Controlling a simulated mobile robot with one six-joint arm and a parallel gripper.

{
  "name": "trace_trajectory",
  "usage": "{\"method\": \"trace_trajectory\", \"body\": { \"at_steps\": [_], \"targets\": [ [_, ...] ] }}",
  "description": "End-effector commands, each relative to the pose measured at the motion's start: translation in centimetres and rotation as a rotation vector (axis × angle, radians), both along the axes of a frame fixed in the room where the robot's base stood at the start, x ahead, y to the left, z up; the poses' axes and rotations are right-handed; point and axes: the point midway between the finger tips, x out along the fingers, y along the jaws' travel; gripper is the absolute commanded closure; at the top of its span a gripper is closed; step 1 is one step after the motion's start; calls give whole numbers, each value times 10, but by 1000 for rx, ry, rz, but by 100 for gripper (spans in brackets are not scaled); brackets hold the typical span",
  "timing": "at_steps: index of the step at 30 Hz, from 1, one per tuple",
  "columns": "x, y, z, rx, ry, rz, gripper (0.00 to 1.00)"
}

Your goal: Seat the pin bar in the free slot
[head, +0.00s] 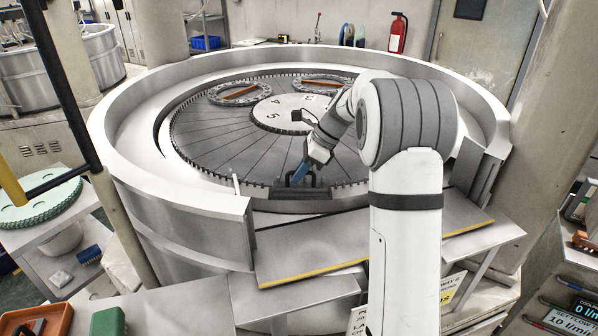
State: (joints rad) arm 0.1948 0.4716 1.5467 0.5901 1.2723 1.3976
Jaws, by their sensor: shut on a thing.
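My gripper (299,175) reaches down from the right over the near edge of the big round lapping plate (225,150). Its lower end shows blue and is shut. It is shut on what looks like the pin bar (304,191), a dark piece with a raised handle-like shape, at the near part of the toothed rim. The piece is small, and my gripper partly covers it. I cannot tell whether it sits down in the free slot or is just above it. The slot itself is not clearly visible.
A high pale wall (150,180) rings the plate, with a gap at the front. A metal shelf (310,255) with a yellow edge lies before the gap. Two round carriers (238,94) (320,86) lie at the back. A side stand at left holds a green toothed disc (40,203).

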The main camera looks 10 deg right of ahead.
Motion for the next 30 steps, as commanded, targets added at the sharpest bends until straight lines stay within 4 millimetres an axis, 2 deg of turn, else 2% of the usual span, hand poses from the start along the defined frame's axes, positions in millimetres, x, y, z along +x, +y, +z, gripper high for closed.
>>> {"method": "trace_trajectory", "body": {
  "at_steps": [27, 28, 30],
  "targets": [
    [0, 0, -22, 1, -2, 0, 100],
    [0, 0, -22, 0, -2, 0, 88],
    [0, 0, -21, 1, -2, 0, 82]
  ]
}}
